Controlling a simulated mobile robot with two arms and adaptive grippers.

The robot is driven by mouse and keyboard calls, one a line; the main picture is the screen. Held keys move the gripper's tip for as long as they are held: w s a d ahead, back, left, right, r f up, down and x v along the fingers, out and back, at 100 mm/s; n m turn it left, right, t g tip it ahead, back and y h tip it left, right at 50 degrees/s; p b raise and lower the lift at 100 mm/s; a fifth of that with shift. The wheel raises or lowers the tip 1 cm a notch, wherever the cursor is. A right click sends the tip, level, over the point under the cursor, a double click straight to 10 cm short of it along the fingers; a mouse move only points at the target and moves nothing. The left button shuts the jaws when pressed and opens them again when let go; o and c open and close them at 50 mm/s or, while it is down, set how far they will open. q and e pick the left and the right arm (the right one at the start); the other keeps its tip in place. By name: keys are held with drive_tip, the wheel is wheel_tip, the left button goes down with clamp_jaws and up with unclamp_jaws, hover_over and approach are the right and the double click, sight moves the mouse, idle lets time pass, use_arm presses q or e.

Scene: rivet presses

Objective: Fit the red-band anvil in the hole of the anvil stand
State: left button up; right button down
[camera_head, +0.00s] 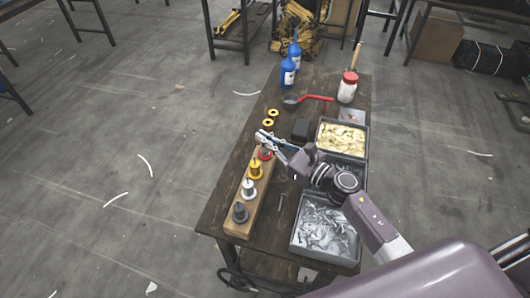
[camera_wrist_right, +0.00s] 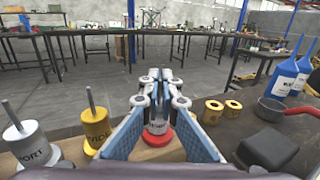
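The anvil stand (camera_head: 237,228) is a long wooden block on the table's left side. The red-band anvil (camera_head: 265,154) is at its far end; whether it is seated in a hole cannot be told. In the right wrist view the red-band anvil (camera_wrist_right: 158,140) shows a grey body and red base ring between my fingers; its top is hidden. My right gripper (camera_head: 264,138) is over it, its blue-padded fingers (camera_wrist_right: 160,88) on either side with a gap between. A yellow anvil (camera_head: 255,169), a white anvil (camera_head: 248,189) and a dark grey anvil (camera_head: 240,212) stand along the block. My left gripper is not seen.
Two yellow rings (camera_head: 270,117) lie beyond the stand. A dark block (camera_head: 301,129), a red-handled pan (camera_head: 291,101), blue bottles (camera_head: 288,74) and a red-lidded jar (camera_head: 347,90) are farther back. Grey bins (camera_head: 297,240) fill the right side.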

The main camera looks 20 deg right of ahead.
idle(0.6)
drive_tip(key=shift+r, duration=0.15)
drive_tip(key=shift+r+p, duration=0.25)
drive_tip(key=shift+p, duration=0.05)
wheel_tip(320, 180, up, 19)
drive_tip(key=p, duration=1.6)
wheel_tip(320, 180, down, 8)
drive_tip(key=b, duration=0.8)
drive_tip(key=shift+a+r+b, duration=0.15)
drive_tip(key=shift+a+b, duration=0.1)
drive_tip(key=shift+b, duration=0.05)
drive_tip(key=shift+f+b, duration=5.7)
drive_tip(key=shift+b, duration=0.3)
